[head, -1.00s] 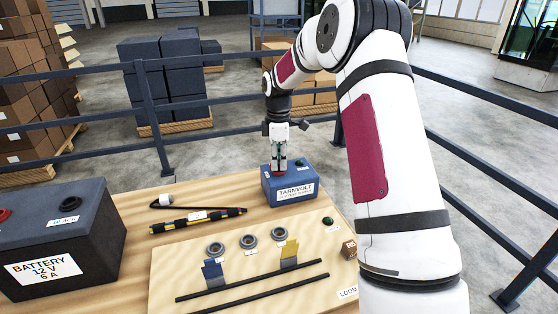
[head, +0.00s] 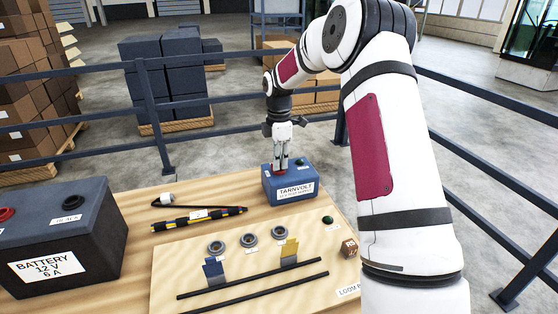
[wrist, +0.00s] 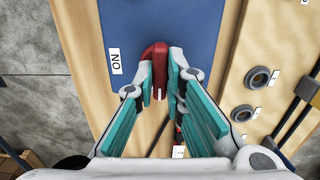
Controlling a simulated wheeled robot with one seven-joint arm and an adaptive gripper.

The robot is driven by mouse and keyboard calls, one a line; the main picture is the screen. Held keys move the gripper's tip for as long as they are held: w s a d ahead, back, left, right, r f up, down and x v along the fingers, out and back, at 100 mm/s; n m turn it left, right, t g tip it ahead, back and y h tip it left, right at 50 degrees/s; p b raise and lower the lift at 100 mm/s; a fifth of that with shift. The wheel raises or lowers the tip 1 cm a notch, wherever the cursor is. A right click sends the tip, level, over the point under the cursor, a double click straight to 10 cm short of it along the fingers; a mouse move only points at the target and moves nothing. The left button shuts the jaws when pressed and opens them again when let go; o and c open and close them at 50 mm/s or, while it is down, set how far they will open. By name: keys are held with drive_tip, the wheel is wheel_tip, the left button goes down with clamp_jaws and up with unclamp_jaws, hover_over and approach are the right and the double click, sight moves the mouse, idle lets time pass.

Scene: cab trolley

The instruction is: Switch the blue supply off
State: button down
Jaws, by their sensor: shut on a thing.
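The blue supply (head: 315,175), labelled TARNVOLT, stands at the back right of the wooden table. It also fills the top of the wrist view (wrist: 205,25). On its top is a red switch handle (wrist: 155,52), with a white ON label (wrist: 115,62) to its left in the wrist view. My gripper (head: 280,163) points down over the supply's left part. In the wrist view my gripper (wrist: 160,88) has its fingertips closed on the red handle, one on each side. The fingers partly hide the handle, and no OFF label is visible.
A large dark battery (head: 62,235) stands at the table's left. A light board (head: 200,280) in front holds several grey rings and a blue and a yellow tab. A railing (head: 220,141) runs behind.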

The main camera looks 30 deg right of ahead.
drive_tip(key=c, duration=1.7)
unclamp_jaws()
drive_tip(key=shift+o, duration=0.2)
drive_tip(key=shift+r, duration=0.15)
wheel_tip(320, 180, up, 12)
